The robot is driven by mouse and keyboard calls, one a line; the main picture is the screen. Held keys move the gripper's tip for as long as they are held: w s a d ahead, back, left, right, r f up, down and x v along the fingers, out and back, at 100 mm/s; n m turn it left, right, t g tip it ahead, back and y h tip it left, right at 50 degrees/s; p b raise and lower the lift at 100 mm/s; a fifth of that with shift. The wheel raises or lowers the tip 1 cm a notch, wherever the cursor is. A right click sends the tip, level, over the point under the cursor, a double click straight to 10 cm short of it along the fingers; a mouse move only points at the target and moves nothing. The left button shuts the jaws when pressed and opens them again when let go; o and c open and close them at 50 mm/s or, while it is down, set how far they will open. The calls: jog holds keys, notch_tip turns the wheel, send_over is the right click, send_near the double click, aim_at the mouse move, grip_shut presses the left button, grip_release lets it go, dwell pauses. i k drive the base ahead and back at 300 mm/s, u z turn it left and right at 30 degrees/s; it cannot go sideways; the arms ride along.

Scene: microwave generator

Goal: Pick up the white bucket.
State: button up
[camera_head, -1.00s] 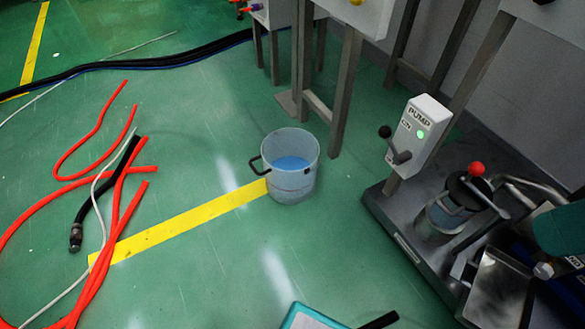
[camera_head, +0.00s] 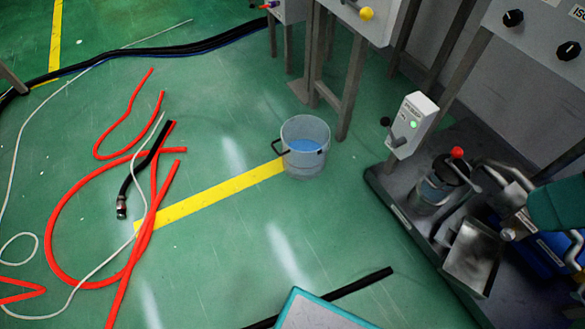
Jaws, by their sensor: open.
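The white bucket (camera_head: 305,163) stands upright on the green floor, a little right of the picture's middle. It is pale and translucent, with blue liquid showing inside. A dark handle (camera_head: 281,147) hangs at its left side, and a small dark fitting shows at its right side. The bucket stands at the right end of a yellow floor stripe, near the legs of a grey stand. My gripper is not in view.
Red hoses (camera_head: 62,225) and a thin white cable lie at left. A pump station (camera_head: 411,118) with machinery stands at right. A white, teal-edged panel (camera_head: 312,312) and a black bar (camera_head: 362,285) are at the bottom. Floor in front of the bucket is clear.

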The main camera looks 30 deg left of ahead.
aim_at(305, 139)
jog(key=z, duration=0.05)
jog(key=k, duration=0.2)
jog(key=u, duration=0.95)
jog(key=i, duration=0.65)
jog(key=z, duration=0.7)
